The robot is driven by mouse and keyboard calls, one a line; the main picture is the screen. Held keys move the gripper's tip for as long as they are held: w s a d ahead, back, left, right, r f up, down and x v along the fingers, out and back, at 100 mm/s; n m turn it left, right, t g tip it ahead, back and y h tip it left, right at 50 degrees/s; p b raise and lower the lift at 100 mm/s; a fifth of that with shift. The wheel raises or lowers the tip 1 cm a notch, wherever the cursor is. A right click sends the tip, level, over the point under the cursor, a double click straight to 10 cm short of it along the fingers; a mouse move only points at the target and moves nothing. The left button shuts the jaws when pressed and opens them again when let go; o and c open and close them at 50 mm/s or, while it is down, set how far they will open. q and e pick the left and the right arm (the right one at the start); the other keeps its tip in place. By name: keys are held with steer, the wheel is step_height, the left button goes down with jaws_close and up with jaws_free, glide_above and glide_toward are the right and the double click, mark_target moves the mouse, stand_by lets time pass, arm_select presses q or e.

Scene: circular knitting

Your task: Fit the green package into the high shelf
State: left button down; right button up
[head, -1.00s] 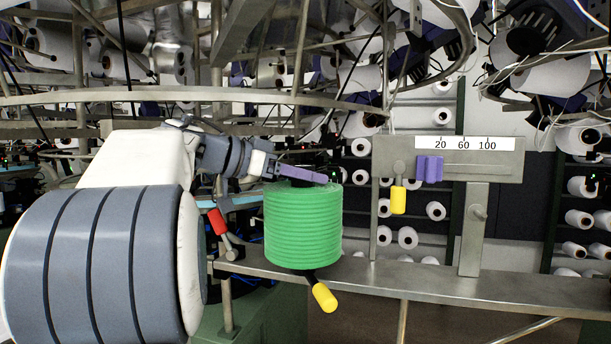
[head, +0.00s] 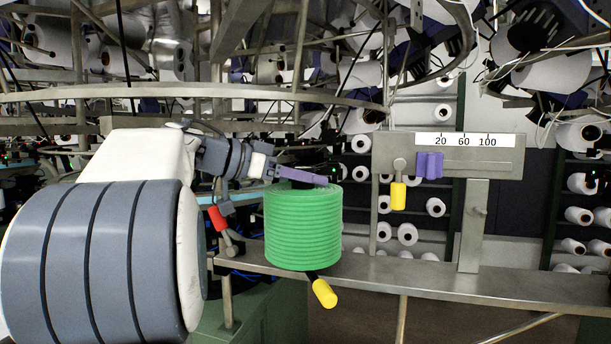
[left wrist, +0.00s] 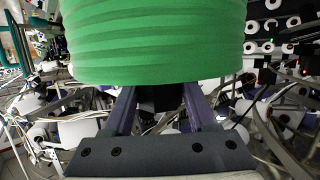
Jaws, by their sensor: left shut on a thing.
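The green package (head: 303,228) is a ribbed green cylinder, close to upright, in the middle of the head view. My left gripper (head: 306,177) comes in from the left with purple fingers and is shut on the package's dark top end. In the left wrist view the green package (left wrist: 155,40) fills the top, with the two purple fingers (left wrist: 160,100) at a dark part below it. The dark rack (head: 555,225) with rows of white spools stands behind at the right; I cannot tell which level is the high shelf. My right gripper is not in view.
A metal rail (head: 450,285) runs behind and below the package, with a yellow-tipped lever (head: 324,293) near its underside. A bracket with a scale (head: 450,155) stands to the right. A red-tipped lever (head: 217,217) is at the left. A curved metal ring (head: 200,92) crosses above.

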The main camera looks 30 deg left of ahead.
mark_target(289, 189)
arm_select(q)
steer(key=shift+f, duration=0.15)
stand_by(0.5)
steer(key=shift+c, duration=0.6)
jaws_free()
steer(key=shift+o, duration=0.6)
steer(key=shift+f, duration=0.1)
steer(key=shift+s, duration=0.1)
steer(key=shift+p+v, duration=1.1)
steer(key=shift+v, duration=0.65)
steer(key=shift+p+v, duration=0.95)
steer(key=shift+v, duration=1.25)
